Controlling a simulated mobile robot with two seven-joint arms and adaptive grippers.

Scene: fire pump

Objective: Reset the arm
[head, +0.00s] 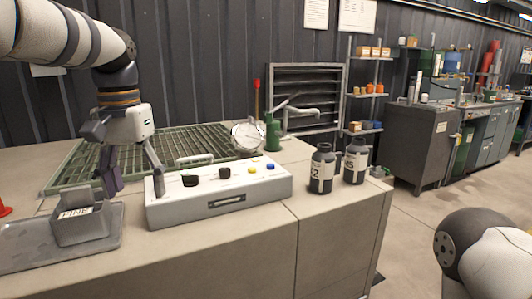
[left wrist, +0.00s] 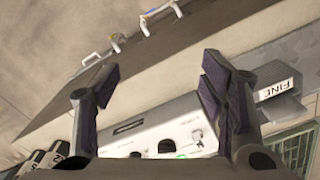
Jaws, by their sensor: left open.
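My left gripper (head: 132,185) is open and empty above the left part of the table. It hangs between a grey holder labelled FINE (head: 84,222) and the white control box (head: 225,196). In the left wrist view its spread fingers (left wrist: 160,72) have nothing between them; the control box (left wrist: 150,138) shows below and the FINE holder (left wrist: 278,98) beyond the right finger. My right arm shows only as a link at the lower right of the head view; its gripper is out of view.
The FINE holder stands on a grey tray (head: 30,248). Two dark labelled bottles (head: 322,169) (head: 355,162) stand at the table's right end. A green grating (head: 75,166), a round gauge (head: 248,136) and a green fitting (head: 272,134) lie behind the box. Floor is clear at right.

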